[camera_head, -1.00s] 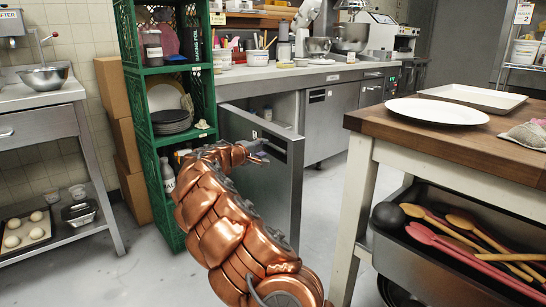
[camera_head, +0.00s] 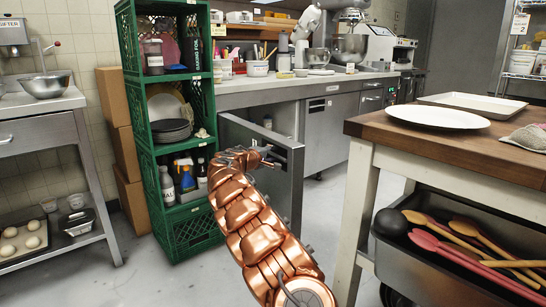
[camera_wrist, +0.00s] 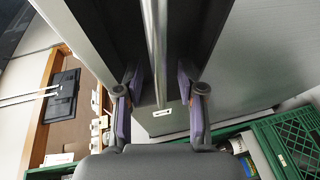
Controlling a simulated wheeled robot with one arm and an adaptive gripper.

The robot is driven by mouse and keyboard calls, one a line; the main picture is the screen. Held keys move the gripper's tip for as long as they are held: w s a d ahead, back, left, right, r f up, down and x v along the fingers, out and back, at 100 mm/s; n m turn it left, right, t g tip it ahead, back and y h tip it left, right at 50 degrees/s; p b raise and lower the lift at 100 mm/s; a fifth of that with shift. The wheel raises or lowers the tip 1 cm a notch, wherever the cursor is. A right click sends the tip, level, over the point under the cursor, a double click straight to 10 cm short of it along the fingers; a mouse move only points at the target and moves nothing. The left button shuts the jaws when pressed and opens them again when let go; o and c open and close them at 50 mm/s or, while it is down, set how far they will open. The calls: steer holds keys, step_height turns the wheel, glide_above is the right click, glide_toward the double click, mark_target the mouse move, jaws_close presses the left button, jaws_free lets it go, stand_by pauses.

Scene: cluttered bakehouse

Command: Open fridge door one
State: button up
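The fridge door (camera_head: 272,190) is a grey metal panel standing ajar in the steel counter, swung out into the aisle. My gripper (camera_head: 258,157) is at the upper part of its face, at the end of my copper arm. In the wrist view, a slim metal bar, which looks like the door's handle (camera_wrist: 155,45), runs between the two purple-padded fingers of my gripper (camera_wrist: 160,98). The fingers are apart, one on each side of the bar, with gaps showing. The fridge's inside is mostly hidden behind the door.
A green crate rack (camera_head: 157,140) with plates and bottles stands left of the door. A wooden-topped table (camera_head: 470,150) with a utensil bin (camera_head: 440,265) below is at the right. Some floor is clear between them, partly covered by my arm.

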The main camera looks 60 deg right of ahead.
steer(key=shift+d+f, duration=0.1)
steer(key=shift+d, duration=0.15)
steer(key=shift+c, duration=0.3)
jaws_close()
stand_by(0.4)
